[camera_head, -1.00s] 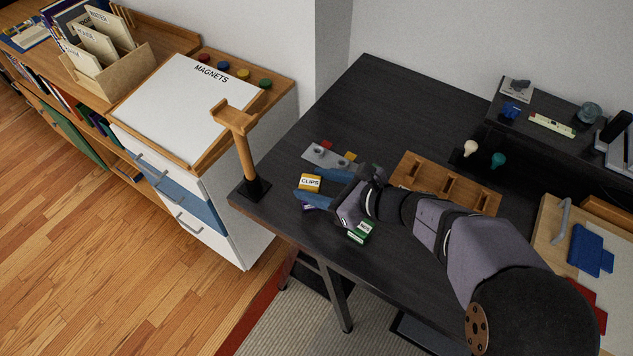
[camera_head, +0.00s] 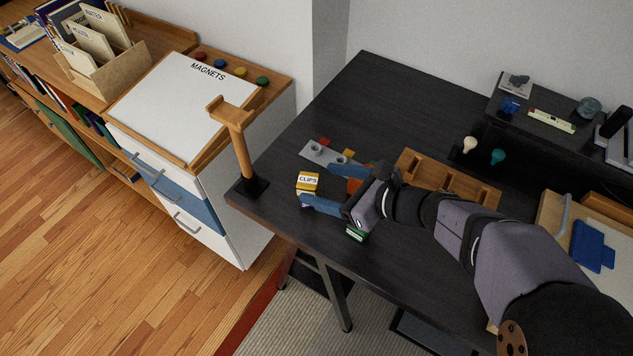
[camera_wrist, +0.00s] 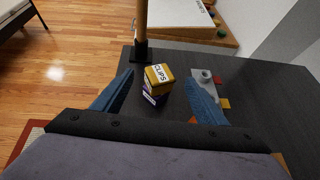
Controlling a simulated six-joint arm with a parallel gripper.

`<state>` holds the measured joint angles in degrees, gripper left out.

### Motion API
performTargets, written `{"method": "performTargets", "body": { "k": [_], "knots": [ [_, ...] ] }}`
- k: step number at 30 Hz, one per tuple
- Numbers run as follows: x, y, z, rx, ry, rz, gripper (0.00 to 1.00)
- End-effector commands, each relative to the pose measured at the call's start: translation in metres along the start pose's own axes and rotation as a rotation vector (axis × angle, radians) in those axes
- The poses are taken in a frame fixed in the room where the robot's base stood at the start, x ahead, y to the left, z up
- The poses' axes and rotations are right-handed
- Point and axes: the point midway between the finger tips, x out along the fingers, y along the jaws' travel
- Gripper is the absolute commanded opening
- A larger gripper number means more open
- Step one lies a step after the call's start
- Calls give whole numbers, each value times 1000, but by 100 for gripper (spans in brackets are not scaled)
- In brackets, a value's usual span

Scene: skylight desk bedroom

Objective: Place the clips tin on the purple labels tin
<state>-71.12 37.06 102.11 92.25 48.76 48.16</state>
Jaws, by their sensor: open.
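The yellow clips tin (camera_head: 307,182) has a white label reading CLIPS. In the wrist view the clips tin (camera_wrist: 159,76) rests on top of the purple labels tin (camera_wrist: 153,95), turned slightly relative to it. In the head view only a sliver of the purple labels tin (camera_head: 305,204) shows, below the clips tin and by a blue finger. My gripper (camera_head: 325,184) is open, its blue fingers apart. In the wrist view my gripper (camera_wrist: 158,92) has one finger on each side of the stack, with gaps and no contact visible.
A wooden stand (camera_head: 236,145) rises at the desk's left corner, beyond the tins. A grey plate with pegs (camera_head: 318,151) lies behind them. A green tin (camera_head: 357,234) sits near the front edge under my arm. A wooden tray (camera_head: 450,180) lies to the right.

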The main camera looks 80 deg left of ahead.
Motion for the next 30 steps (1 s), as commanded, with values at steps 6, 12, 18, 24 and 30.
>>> {"method": "performTargets", "body": {
  "k": [6,12,18,24,30],
  "knots": [
    [-41,-1,-1,-1,-2,-4,66],
    [-69,-1,-1,-1,-1,-3,66],
    [-82,0,0,1,0,0,66],
    [-85,0,0,1,0,1,66],
    [-84,0,0,0,0,1,66]
  ]
}}
